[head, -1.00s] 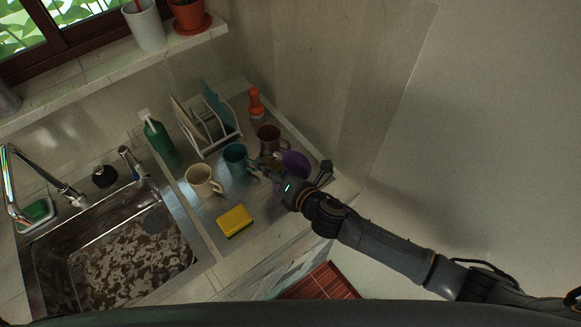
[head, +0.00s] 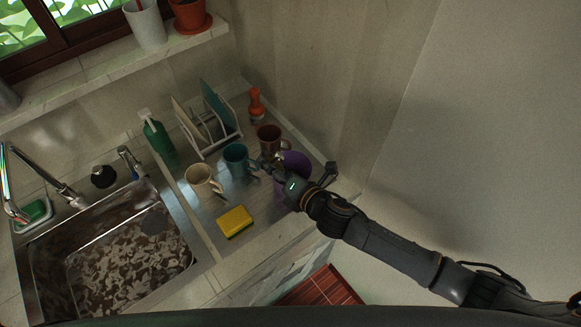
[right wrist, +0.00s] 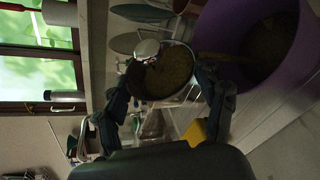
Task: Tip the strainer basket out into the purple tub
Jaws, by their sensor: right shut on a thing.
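The strainer basket (right wrist: 172,72) shows in the right wrist view as a round metal cup with a bright rounded metal part (right wrist: 147,49) at its rim and brown grainy matter inside. My right gripper (right wrist: 168,84) is shut on it, with a finger on either side. The purple tub (right wrist: 218,28) is right beside the basket, with brownish matter showing inside. In the head view, the tub (head: 296,160) is partly hidden by my right gripper (head: 268,170), and the basket is too small and covered to make out clearly. My left gripper is not in view.
A teal mug (head: 235,158), a cream mug (head: 200,180) and a brown mug (head: 268,138) stand close to the gripper. A yellow sponge (head: 234,221) lies in front. A dish rack (head: 212,130) stands behind; the sink (head: 110,250) is at left.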

